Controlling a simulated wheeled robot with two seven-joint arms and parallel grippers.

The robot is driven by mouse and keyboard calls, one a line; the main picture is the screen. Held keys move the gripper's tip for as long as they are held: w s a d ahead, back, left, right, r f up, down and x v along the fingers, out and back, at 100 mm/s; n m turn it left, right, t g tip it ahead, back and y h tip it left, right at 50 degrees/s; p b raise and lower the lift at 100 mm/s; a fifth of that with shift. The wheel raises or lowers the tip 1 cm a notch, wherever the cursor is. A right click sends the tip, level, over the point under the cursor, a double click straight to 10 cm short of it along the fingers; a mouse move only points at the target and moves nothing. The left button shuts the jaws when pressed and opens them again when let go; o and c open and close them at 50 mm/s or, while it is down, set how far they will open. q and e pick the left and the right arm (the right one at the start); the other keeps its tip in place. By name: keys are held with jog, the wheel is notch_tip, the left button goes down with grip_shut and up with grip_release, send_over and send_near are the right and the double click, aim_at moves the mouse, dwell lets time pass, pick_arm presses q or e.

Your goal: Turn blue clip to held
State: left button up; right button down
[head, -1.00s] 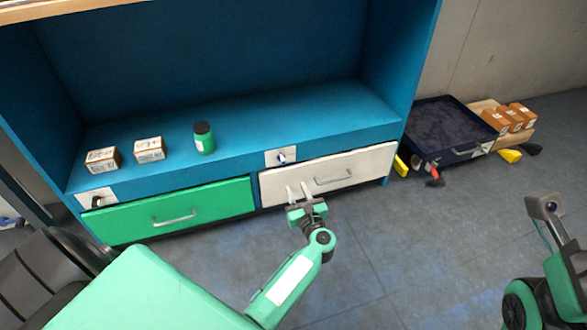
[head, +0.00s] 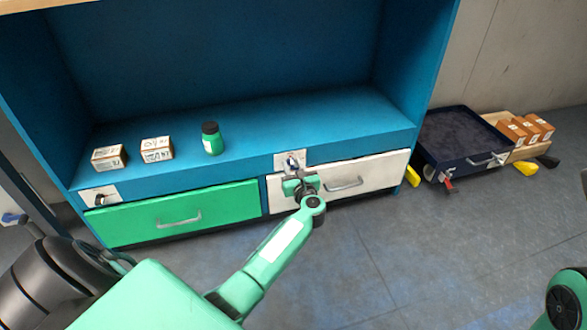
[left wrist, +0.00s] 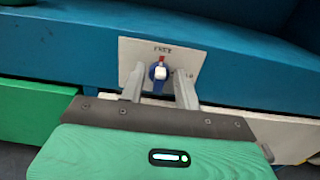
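The blue clip (left wrist: 158,73) sits on a white plate (left wrist: 190,58) on the blue cabinet's front edge. A red mark shows just above the clip, under small lettering that seems to read "FREE". My left gripper (left wrist: 159,76) is open, with one finger on each side of the clip; I cannot tell whether either touches it. In the head view the left gripper (head: 294,172) is in front of the plate (head: 281,161) above the white drawer and partly hides the clip. My right gripper is not in view.
A green drawer (head: 225,204) and a white drawer (head: 385,173) lie below the shelf. Two small boxes (head: 109,158) (head: 157,148) and a green bottle (head: 212,140) stand on the shelf. A dark tray (head: 463,138) and orange boxes (head: 520,130) stand on the right.

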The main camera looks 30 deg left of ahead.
pick_arm(q)
jog(key=c, duration=0.7)
